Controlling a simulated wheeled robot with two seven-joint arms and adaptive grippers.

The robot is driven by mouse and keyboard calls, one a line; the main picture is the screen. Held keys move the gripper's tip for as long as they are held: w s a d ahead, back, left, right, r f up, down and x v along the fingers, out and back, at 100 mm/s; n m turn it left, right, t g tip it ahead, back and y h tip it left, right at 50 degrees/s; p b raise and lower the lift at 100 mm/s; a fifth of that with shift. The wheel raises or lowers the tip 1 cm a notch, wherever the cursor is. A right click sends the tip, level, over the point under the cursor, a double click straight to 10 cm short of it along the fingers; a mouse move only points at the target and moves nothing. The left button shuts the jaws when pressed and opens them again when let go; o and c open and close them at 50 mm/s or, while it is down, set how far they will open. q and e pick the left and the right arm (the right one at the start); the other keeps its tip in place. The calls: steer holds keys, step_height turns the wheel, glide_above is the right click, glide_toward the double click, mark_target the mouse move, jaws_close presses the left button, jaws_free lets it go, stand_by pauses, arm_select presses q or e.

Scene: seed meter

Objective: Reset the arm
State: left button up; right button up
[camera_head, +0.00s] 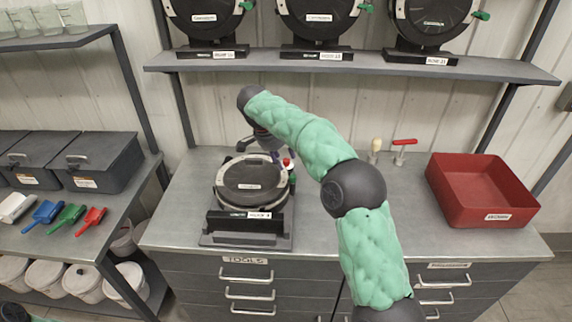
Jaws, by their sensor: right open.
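My right arm (367,245), in green padding with dark joints, comes in from the bottom right and bends over the worktop to the back left. My right gripper (268,148) is at its end, behind the round black seed meter (251,181) on the worktop. It looks open, and its fingertips are partly hidden behind the meter and small coloured parts. Whether it touches the meter I cannot tell. The meter rests tilted on a dark stand with a white label at its front.
A red bin (480,190) stands at the right of the grey worktop (310,232). A red-handled tool (403,150) and a pale-handled one (376,148) stand at the back. Three more meters sit on the shelf (365,63) above. Coloured scoops (71,215) lie on the left bench.

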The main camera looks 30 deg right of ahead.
steer(key=shift+a+r, duration=0.2)
steer(key=shift+r, duration=0.25)
